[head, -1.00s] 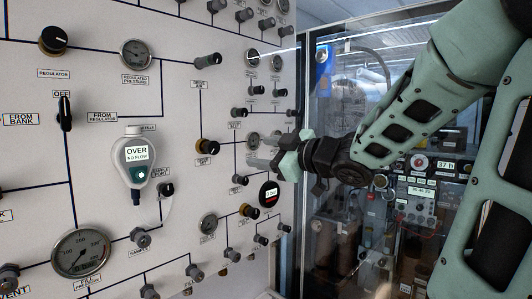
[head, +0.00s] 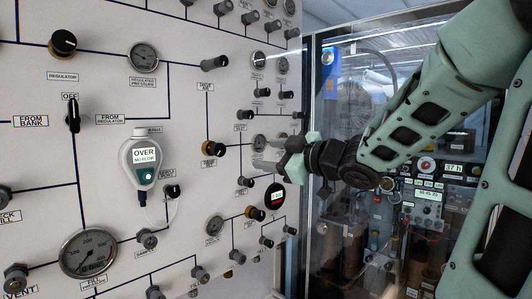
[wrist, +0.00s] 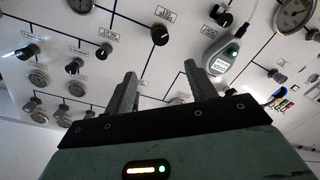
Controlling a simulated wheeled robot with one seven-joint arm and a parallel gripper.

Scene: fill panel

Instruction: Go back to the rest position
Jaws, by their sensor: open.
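My gripper (head: 268,156) is at the right part of the panel in the head view, with its fingers pointing left toward the panel face. In the wrist view my gripper (wrist: 162,92) shows two grey fingers spread apart with nothing between them. The white fill panel (head: 105,95) carries knobs, gauges and printed lines. The fingertips overlap a small gauge in the head view, and I cannot tell the exact gap to the panel. My green arm comes in from the upper right.
A handheld meter (head: 145,163) reading "OVER" hangs on the panel, and it also shows in the wrist view (wrist: 221,57). A large gauge (head: 88,253) is at the lower left. A glass-fronted cabinet (head: 340,95) with instruments stands behind my arm at the right.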

